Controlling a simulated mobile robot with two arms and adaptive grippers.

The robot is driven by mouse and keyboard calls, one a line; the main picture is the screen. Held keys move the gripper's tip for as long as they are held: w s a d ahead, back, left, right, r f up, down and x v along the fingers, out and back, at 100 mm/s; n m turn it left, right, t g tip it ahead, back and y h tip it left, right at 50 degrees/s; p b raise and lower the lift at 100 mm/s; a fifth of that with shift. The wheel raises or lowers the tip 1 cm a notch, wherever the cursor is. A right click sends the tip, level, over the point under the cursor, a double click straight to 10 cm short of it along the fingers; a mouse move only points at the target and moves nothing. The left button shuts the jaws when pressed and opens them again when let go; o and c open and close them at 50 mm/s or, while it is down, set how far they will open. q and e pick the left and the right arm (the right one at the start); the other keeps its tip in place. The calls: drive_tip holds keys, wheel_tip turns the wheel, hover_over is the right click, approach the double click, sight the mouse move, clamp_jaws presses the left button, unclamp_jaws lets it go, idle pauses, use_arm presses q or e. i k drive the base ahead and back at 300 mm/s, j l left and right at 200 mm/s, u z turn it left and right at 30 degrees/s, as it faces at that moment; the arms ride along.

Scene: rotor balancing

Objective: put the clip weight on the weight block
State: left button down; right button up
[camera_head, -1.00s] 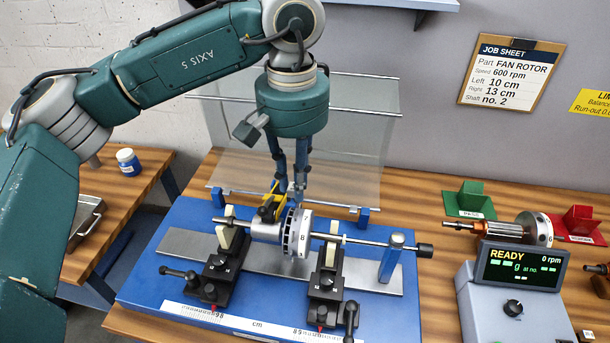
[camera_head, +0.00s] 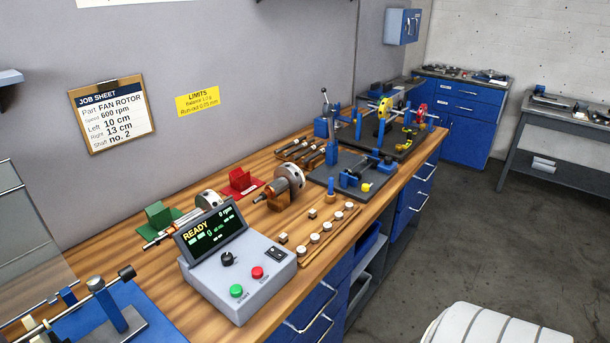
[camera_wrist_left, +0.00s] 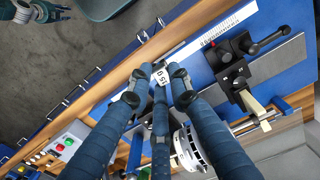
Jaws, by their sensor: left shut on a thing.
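In the head view the weight block (camera_head: 330,238) is a long wooden strip with several round white-topped weights, right of the grey control box. It shows small at the lower left of the left wrist view. My left gripper is outside the head view. Part of my right arm, with what looks like its gripper (camera_wrist_left: 58,13), shows at the wrist view's top left; its fingers are unclear.
The control box (camera_head: 240,272) stands beside the weight block. A rotor on a wooden cradle (camera_head: 287,188) and dark fixtures are behind it. The blue balancing stand (camera_head: 92,322) is at lower left; in the wrist view its rotor (camera_wrist_left: 188,148) is beside the fingers.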

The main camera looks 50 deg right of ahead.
sight(292, 234)
drive_tip(key=l+z, duration=0.15)
drive_tip(key=z, duration=0.25)
drive_tip(key=i+l+z, duration=0.1)
drive_tip(key=z, duration=0.3)
drive_tip(key=i+l+z, duration=0.1)
drive_tip(key=z, duration=0.25)
drive_tip(key=i+z, duration=0.15)
drive_tip(key=z, duration=0.25)
drive_tip(key=i+l+z, duration=0.1)
drive_tip(key=i+z, duration=0.2)
drive_tip(key=i, duration=0.25)
drive_tip(key=k+j+z, duration=0.15)
drive_tip(key=z, duration=0.2)
